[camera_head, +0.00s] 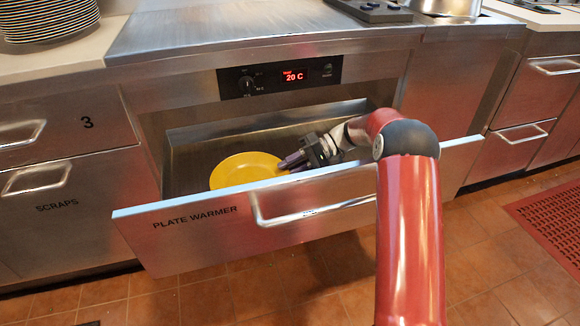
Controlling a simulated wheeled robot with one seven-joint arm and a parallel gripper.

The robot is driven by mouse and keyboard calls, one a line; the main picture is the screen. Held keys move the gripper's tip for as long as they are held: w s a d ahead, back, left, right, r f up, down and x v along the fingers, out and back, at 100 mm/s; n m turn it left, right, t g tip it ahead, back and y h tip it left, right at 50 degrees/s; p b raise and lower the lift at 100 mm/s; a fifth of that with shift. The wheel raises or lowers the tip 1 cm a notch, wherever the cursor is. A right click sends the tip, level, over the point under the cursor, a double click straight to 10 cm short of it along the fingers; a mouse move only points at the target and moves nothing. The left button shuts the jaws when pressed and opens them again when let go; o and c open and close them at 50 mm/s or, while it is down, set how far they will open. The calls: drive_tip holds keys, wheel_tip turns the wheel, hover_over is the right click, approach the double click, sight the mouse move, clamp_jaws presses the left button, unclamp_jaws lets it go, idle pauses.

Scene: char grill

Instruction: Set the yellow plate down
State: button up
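The yellow plate (243,170) is inside the open plate warmer drawer (180,222), toward its left-middle part. The drawer's front panel hides the plate's near lower edge. My gripper (287,163) reaches over the drawer front from the right, and its fingertips are at the plate's right rim. The fingers look close together there, but I cannot tell whether they grip the rim. I cannot tell whether the plate rests on the drawer floor or is held just above it.
A control panel reading 20 C (280,77) sits above the drawer. A steel worktop (240,28) lies above it. A stack of plates (48,18) stands at the upper left. A red floor mat (550,225) lies at the right. The drawer's left part looks empty.

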drive_tip(key=v, duration=1.2)
drive_tip(key=shift+b, duration=0.3)
drive_tip(key=shift+r, duration=0.1)
